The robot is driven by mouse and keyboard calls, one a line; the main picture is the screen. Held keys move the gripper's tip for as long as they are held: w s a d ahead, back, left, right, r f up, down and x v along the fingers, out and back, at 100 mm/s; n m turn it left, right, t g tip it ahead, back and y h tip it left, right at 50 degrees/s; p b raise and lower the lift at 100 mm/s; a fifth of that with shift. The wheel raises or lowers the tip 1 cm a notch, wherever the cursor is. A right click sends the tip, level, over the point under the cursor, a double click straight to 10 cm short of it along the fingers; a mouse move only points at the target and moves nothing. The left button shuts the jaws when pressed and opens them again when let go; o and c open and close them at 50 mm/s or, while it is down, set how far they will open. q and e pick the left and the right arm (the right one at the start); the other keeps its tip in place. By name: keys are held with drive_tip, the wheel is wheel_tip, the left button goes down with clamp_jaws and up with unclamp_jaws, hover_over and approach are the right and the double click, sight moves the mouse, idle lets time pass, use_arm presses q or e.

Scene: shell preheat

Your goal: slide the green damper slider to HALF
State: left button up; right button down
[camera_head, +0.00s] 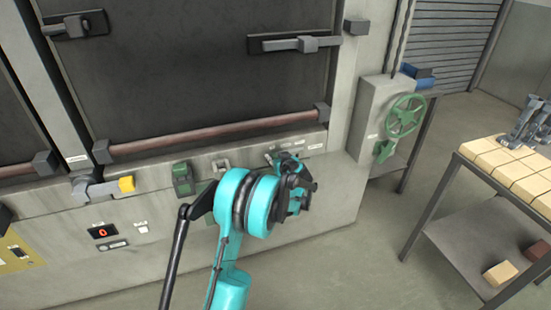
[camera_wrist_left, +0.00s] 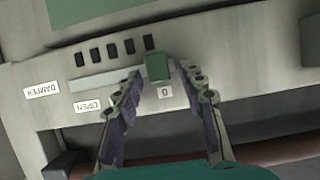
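The green damper slider (camera_wrist_left: 158,67) is a small block at the right end of a pale slot (camera_wrist_left: 105,80) in the left wrist view, where the panel appears upside down. An OPEN label (camera_wrist_left: 87,106) is by the slot's other end. My left gripper (camera_wrist_left: 160,72) is open, one finger on each side of the slider, with small gaps that I cannot judge exactly. In the head view my left gripper (camera_head: 300,187) is at the panel and hides most of the slider. A grey jointed part at the right edge looks like my right gripper (camera_head: 525,122); its finger state is unclear.
A DAMPER label (camera_wrist_left: 42,91) and several dark marks (camera_wrist_left: 112,50) lie along the slot. A green handwheel (camera_head: 404,116) and a table with pale blocks (camera_head: 500,165) are right.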

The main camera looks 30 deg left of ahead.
use_arm(q)
clamp_jaws()
drive_tip(key=w+d, duration=0.4)
drive_tip(key=shift+w, duration=0.3)
drive_tip(key=shift+o, duration=1.2)
unclamp_jaws()
drive_tip(key=shift+s, duration=0.1)
drive_tip(key=v, duration=1.2)
